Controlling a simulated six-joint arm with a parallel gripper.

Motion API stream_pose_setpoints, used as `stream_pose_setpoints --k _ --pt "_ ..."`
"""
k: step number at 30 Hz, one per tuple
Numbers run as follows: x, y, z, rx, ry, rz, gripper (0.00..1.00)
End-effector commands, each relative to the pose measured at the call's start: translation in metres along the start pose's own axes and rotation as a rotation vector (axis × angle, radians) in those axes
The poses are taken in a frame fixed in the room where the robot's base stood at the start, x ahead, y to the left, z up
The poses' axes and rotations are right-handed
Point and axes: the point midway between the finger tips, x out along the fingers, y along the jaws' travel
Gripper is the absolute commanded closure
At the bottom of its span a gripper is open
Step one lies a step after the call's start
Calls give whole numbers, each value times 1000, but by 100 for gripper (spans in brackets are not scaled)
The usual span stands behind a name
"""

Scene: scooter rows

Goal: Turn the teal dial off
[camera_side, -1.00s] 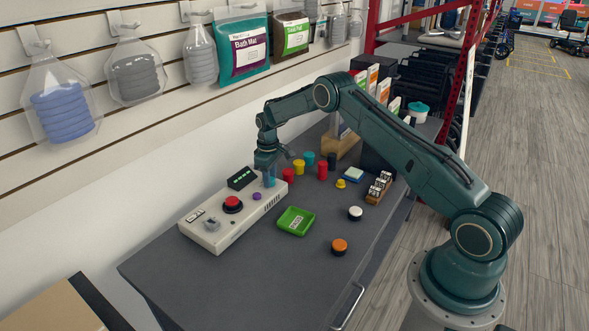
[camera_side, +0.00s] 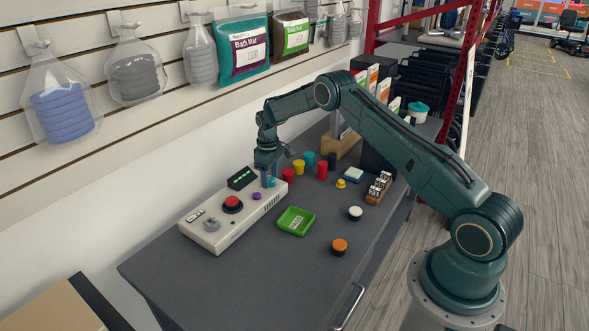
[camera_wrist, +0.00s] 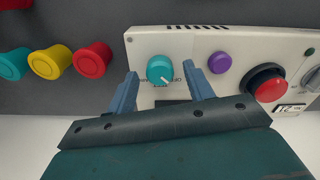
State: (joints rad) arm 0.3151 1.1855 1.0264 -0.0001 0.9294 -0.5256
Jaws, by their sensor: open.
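The teal dial (camera_wrist: 160,70) is a round knob with a pale pointer mark, on the white control panel (camera_wrist: 215,40) in the wrist view. The pointer is toward the lower right in that view. My gripper (camera_wrist: 161,76) is open, with one blue finger on each side of the dial and a gap between each finger and the knob. In the side view my gripper (camera_side: 268,181) is low over the far end of the panel (camera_side: 210,240), and the dial is mostly hidden there by the fingers.
The panel also bears a purple button (camera_wrist: 219,62), a red button (camera_wrist: 268,85) and a grey knob (camera_wrist: 312,80). Red, yellow and teal knobs (camera_wrist: 50,62) stand beside it. A green tray (camera_side: 296,221) and an orange button (camera_side: 339,246) lie on the grey table (camera_side: 270,280).

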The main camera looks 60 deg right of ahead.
Motion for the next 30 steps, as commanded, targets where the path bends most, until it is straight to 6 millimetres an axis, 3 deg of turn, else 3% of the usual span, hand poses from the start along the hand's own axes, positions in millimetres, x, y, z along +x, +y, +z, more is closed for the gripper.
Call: stream_pose_setpoints --k 8,21,30 --pt "-31 0 -1 0 3 2 48" --pt "-104 0 0 0 2 1 48" --pt "-131 0 0 -1 1 0 48"
